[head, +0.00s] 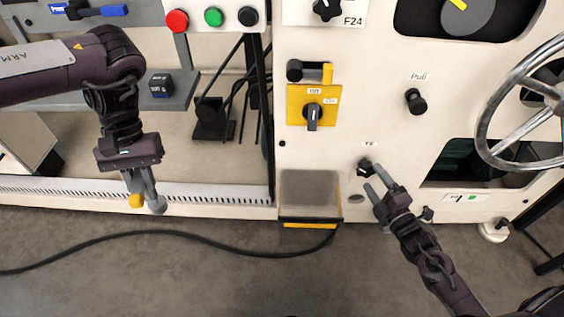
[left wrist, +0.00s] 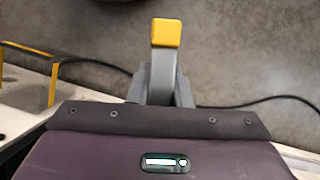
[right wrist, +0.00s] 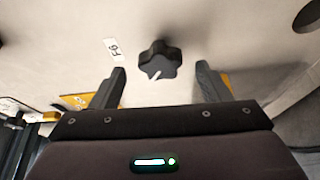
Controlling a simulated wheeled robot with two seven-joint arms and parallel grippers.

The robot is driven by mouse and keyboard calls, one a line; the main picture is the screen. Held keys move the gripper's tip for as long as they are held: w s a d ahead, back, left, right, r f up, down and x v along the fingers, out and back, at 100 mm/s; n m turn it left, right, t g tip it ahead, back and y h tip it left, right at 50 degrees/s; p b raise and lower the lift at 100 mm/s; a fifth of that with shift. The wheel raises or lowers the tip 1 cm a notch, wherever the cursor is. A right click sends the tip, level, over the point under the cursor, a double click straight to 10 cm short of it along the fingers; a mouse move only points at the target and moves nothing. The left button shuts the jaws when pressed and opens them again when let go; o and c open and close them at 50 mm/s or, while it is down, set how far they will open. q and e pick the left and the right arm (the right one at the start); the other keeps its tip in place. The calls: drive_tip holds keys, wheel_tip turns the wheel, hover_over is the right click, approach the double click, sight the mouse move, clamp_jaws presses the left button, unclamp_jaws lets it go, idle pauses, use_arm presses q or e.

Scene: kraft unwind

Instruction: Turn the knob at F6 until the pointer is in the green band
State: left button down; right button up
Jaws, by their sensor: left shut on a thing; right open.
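The F6 knob (head: 365,167) is a black lobed knob on the cream panel, below its small label (head: 369,144). In the right wrist view the knob (right wrist: 156,60) shows a white line pointing down and slightly left. My right gripper (head: 374,179) is open, its fingers apart on either side of the knob in that view, not visibly touching it. A small white plate with a green patch (head: 463,198) is at the lower right of the panel; I cannot make out a pointer. My left gripper (head: 147,203) is shut on a small yellow thing (left wrist: 166,32), away from the panel.
A black pull knob (head: 416,101) is above right. A large handwheel (head: 520,105) stands out at the right. A cable (head: 180,233) lies on the floor.

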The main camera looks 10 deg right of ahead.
sight(369, 173)
use_arm(q)
drive_tip(key=shift+f+b, duration=0.4)
drive_tip(key=shift+f, duration=0.25)
use_arm(e)
drive_tip(key=shift+w+a, duration=0.2)
drive_tip(key=shift+w, duration=0.75)
drive_tip(key=shift+w+a, duration=0.15)
drive_tip(key=shift+w, duration=0.75)
drive_tip(key=c, duration=1)
